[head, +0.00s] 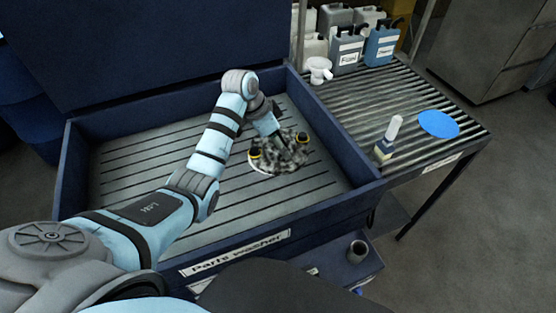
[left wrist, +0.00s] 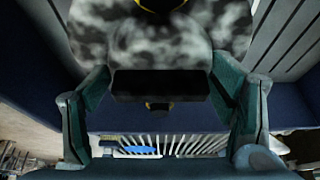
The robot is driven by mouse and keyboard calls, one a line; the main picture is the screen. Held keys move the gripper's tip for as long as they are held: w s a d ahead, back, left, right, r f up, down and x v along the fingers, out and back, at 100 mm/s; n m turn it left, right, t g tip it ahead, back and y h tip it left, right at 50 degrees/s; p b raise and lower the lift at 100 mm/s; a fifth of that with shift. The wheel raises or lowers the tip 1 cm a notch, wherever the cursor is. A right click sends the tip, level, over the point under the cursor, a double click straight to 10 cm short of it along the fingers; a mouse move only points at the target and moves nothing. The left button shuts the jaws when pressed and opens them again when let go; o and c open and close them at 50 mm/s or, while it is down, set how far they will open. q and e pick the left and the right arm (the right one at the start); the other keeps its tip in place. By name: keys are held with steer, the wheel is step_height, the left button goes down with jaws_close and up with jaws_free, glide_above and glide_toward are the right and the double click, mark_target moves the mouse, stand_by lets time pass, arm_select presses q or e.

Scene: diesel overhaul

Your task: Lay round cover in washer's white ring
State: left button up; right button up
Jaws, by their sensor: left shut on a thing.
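The round cover (head: 284,157), mottled black and grey with yellow-and-black knobs at its edge, is in the parts washer (head: 163,271). It is over the white ring (head: 257,168) on the slatted floor, and a piece of the ring shows at the cover's left edge. I cannot tell whether the cover rests on the floor or hangs just above it. My left gripper (left wrist: 160,88) is shut on the cover's dark middle grip, with the mottled cover (left wrist: 155,40) filling the top of the left wrist view. My right gripper is not in view.
The washer's dark blue walls (head: 345,150) surround the slatted floor, which is clear around the cover. On the right, a ribbed bench holds a blue disc (head: 438,124), a white-topped bottle (head: 392,130), a white funnel (head: 319,70) and several jugs (head: 348,50).

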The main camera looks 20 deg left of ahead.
arm_select(q)
steer(key=f, duration=0.3)
steer(key=w+f, duration=0.1)
steer(key=f, duration=0.1)
steer(key=shift+w+f+b, duration=0.15)
steer(key=shift+f+b, duration=0.2)
steer(key=shift+f, duration=0.05)
steer(key=shift+s+f+b, duration=0.15)
steer(key=shift+f+b, duration=0.05)
steer(key=shift+f, duration=0.45)
steer(key=shift+s+f+b, duration=0.15)
steer(key=shift+f, duration=0.45)
steer(key=shift+s+f, duration=0.1)
steer(key=shift+f, duration=0.15)
steer(key=o, duration=1.6)
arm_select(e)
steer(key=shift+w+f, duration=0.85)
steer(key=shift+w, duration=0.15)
